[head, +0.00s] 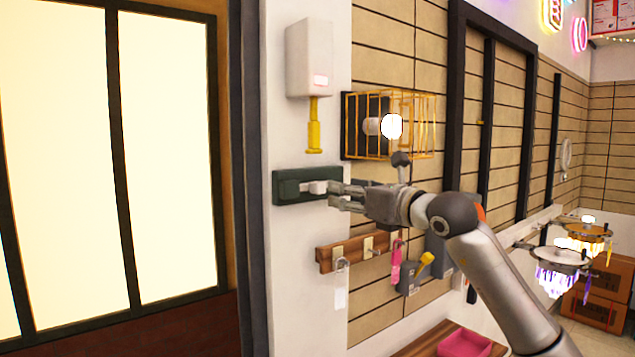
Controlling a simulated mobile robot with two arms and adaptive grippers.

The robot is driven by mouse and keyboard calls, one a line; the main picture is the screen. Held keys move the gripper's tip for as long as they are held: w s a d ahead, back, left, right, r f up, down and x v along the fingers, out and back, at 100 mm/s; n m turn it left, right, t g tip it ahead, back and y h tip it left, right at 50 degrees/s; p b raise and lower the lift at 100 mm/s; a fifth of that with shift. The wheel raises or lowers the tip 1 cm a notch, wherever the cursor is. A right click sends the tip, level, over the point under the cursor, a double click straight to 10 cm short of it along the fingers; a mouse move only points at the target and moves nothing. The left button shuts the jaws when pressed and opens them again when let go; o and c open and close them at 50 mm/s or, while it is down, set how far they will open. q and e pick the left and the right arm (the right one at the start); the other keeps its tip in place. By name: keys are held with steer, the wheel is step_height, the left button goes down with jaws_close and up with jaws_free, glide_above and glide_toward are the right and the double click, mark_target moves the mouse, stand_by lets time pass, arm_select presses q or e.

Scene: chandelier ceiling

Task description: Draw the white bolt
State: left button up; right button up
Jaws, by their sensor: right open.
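The bolt is a dark green plate (291,188) fixed on the white wall strip, with a small white knob (318,187) at its right part. My right gripper (333,195) reaches in from the right at the bolt. Its fingers are apart, and their tips are close to the white knob. I cannot tell whether they touch it. The right end of the plate is partly hidden behind the fingers. My left gripper is not in view.
A white box with a yellow handle (314,125) hangs above the bolt. A yellow wire cage (420,110) with a lamp is at upper right. A wooden hook rack (325,258) with hanging tags sits below. A pink tray (465,344) is at the bottom.

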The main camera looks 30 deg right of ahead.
mark_target(322, 188)
steer(key=w+p, duration=0.1)
steer(key=w, duration=0.1)
steer(key=w+p, duration=0.1)
steer(key=w, duration=0.2)
steer(key=w+p, duration=0.1)
steer(key=w, duration=0.1)
steer(key=shift+w+a+r+p, duration=0.15)
steer(key=shift+w+a+p, duration=0.05)
steer(key=shift+a+p, duration=0.2)
steer(key=shift+w+f+p, duration=0.2)
steer(key=shift+w+p, duration=0.1)
steer(key=shift+w, duration=0.4)
jaws_close()
